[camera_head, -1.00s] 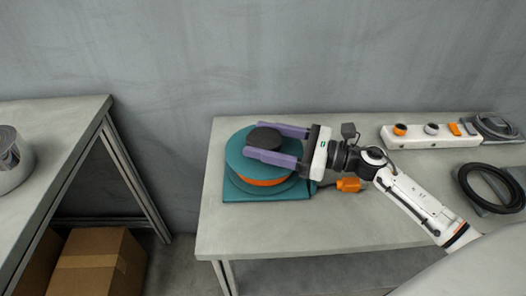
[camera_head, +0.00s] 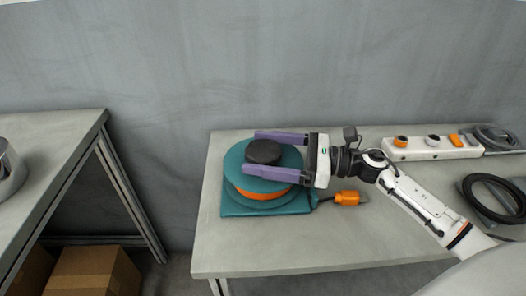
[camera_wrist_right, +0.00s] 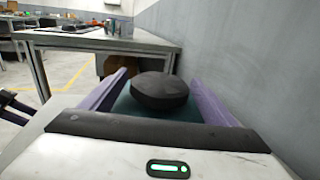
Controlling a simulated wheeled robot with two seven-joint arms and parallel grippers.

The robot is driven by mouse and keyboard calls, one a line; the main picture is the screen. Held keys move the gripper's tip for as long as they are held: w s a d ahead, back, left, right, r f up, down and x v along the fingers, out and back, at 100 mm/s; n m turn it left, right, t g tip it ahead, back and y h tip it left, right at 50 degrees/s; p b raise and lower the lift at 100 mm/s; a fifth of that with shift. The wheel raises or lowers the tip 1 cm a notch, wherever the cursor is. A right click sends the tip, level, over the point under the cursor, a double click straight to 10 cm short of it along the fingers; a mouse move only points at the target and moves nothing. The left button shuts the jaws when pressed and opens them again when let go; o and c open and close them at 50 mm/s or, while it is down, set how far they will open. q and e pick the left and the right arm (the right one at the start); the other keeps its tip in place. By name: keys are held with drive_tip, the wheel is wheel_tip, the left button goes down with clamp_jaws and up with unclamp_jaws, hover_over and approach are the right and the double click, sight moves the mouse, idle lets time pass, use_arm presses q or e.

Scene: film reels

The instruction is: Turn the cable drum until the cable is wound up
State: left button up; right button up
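The cable drum (camera_head: 236,168) is teal with a black knob (camera_head: 263,151) on top and orange cable (camera_head: 262,193) showing between its discs. It sits on a teal base (camera_head: 240,209) on the table. An orange plug (camera_head: 347,198) lies on the table just right of the base. My right gripper (camera_head: 259,153) is open, with its purple fingers on either side of the knob and apparently apart from it. In the right wrist view the knob (camera_wrist_right: 160,91) stands between the two spread fingers.
The table (camera_head: 290,245) has bare room in front of the drum. A white power strip (camera_head: 432,150) and a black cable coil (camera_head: 492,197) lie at the right. Another table (camera_head: 50,135) stands at the left, across a gap, with a cardboard box (camera_head: 92,272) below. A grey wall is behind.

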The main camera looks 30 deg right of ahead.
drive_tip(key=b+v, duration=0.1)
drive_tip(key=v, duration=0.9)
drive_tip(key=shift+s, duration=0.15)
drive_tip(key=shift+s, duration=0.1)
idle(0.3)
